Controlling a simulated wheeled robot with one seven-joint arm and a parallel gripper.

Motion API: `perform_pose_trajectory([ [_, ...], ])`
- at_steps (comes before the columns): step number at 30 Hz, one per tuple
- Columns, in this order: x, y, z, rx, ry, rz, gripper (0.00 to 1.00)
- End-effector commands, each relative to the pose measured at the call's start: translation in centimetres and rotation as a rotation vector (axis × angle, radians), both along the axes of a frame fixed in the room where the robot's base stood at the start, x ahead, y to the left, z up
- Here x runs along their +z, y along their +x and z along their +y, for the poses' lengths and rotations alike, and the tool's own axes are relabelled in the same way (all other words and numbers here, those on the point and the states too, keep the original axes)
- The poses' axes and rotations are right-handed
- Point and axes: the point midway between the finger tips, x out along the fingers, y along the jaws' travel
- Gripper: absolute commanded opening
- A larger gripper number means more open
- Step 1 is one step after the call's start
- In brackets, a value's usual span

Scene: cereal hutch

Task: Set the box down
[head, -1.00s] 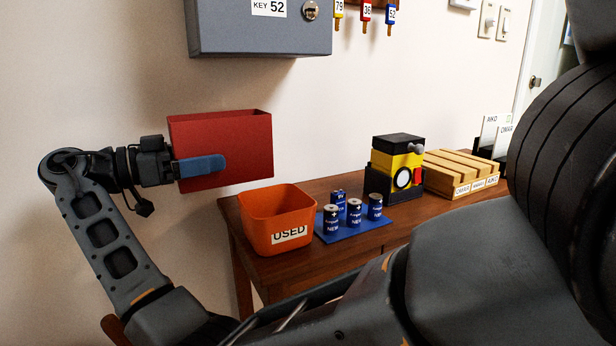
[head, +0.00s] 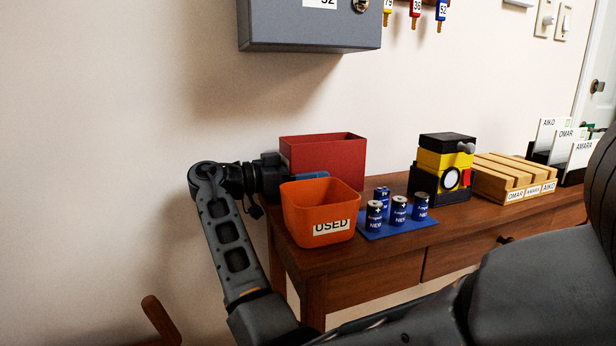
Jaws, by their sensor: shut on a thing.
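The red box (head: 326,153) is open-topped and upright at the back left of the wooden table (head: 345,262), behind the orange bin. My gripper (head: 312,176) is shut on the red box from the left side, with a blue finger along its front face. The box's lower part is hidden by the orange bin and my gripper, so I cannot tell whether its base touches the table.
The orange bin (head: 296,218) marked USED stands just in front. Several batteries stand on a blue mat (head: 414,229). A yellow-and-black device (head: 446,160) and a slotted wooden rack (head: 512,174) are to the right. A grey key cabinet (head: 305,27) hangs above.

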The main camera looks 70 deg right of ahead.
Motion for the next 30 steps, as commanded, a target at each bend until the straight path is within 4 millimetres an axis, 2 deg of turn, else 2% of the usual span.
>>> perform_pose_trajectory([
  [12, -0.7, -0.2, -0.3, 0.001, -0.002, -0.001, 0.59],
  [13, -0.7, -0.2, -0.3, 0.001, -0.001, -0.001, 0.97],
  [14, -0.6, -0.2, -0.3, 0.001, -0.001, -0.001, 0.99],
  [24, -0.2, 0.0, -0.2, 0.002, -0.001, -0.001, 1.00],
  [30, -0.2, 2.5, 1.9, 0.006, 0.001, 0.001, 1.00],
])
